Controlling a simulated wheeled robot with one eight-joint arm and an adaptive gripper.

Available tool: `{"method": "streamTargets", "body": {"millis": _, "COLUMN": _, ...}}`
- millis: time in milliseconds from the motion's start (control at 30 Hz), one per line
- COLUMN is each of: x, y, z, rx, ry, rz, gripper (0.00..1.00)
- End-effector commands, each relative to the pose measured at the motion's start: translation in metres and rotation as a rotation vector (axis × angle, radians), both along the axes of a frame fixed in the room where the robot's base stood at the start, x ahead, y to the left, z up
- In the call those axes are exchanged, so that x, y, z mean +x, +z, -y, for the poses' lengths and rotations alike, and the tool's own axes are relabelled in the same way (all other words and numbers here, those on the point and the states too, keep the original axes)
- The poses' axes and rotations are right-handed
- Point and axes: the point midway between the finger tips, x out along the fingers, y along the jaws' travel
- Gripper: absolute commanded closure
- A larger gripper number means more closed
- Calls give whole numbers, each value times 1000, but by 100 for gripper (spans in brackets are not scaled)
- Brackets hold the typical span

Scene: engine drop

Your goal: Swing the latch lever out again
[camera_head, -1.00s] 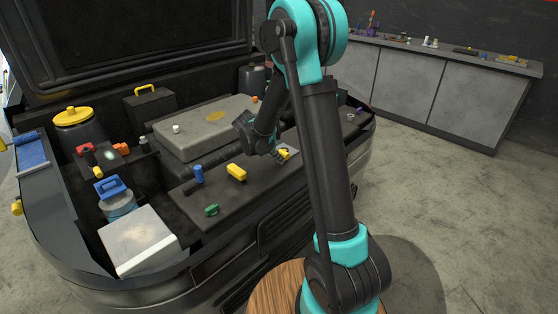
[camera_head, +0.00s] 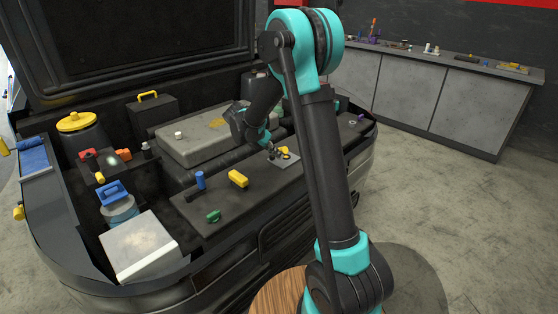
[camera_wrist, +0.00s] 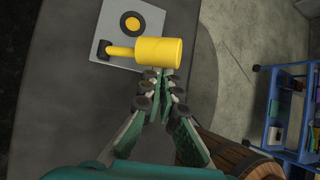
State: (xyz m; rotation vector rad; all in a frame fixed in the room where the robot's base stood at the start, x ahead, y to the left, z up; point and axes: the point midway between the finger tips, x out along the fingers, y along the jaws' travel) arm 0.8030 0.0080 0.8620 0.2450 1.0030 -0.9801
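The latch lever (camera_wrist: 150,52) has a thick yellow handle and a thin yellow neck running from a black pivot at left in the wrist view. It sits on a grey plate (camera_wrist: 158,14), beside a yellow disc in a black ring (camera_wrist: 133,24). In the camera_head view the plate (camera_head: 286,164) is at the right end of the dark panel, partly hidden by my arm. My gripper (camera_wrist: 161,76) has its fingertips drawn together, with nothing visible between them. The tips are just below the handle in the wrist picture; I cannot tell whether they touch it.
The dark panel (camera_head: 222,200) also carries a blue peg (camera_head: 200,180), a yellow block (camera_head: 238,178) and a green piece (camera_head: 213,216). A large grey box (camera_head: 195,140) lies behind it. A blue shelf cart (camera_wrist: 275,110) stands beyond the edge at right in the wrist view.

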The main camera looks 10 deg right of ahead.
Motion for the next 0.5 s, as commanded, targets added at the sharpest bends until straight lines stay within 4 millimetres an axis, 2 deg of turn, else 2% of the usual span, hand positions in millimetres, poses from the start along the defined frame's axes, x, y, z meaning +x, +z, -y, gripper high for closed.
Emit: {"method": "streamTargets", "body": {"millis": 500, "x": 18, "y": 18, "z": -11, "rx": -2, "ry": 0, "rz": 5, "gripper": 100}}
